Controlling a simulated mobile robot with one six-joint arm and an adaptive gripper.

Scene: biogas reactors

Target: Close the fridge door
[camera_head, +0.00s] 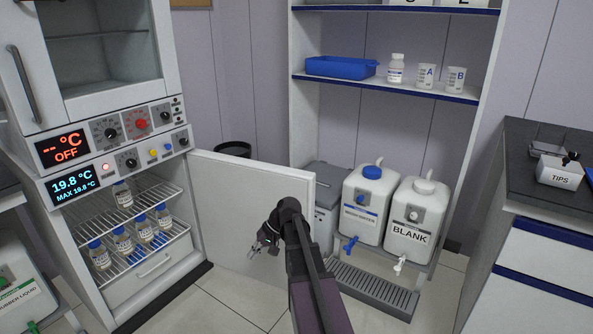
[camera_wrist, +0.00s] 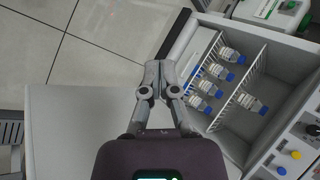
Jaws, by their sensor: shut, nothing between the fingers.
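The fridge (camera_head: 140,235) is the lower unit at the left, under a display reading 19.8 °C. Its white door (camera_head: 245,205) stands wide open, swung out to the right. Inside, several blue-capped bottles (camera_head: 122,240) stand on wire racks; they also show in the wrist view (camera_wrist: 215,72). My gripper (camera_head: 262,243) is shut and empty, in front of the door's inner face. In the wrist view, my gripper (camera_wrist: 158,68) is over the floor between the door (camera_wrist: 80,125) and the fridge opening. I cannot tell whether it touches the door.
An oven-like unit (camera_head: 100,50) sits above the fridge. A dark-topped counter (camera_head: 540,200) is at the right. Floor in front of the fridge is clear.

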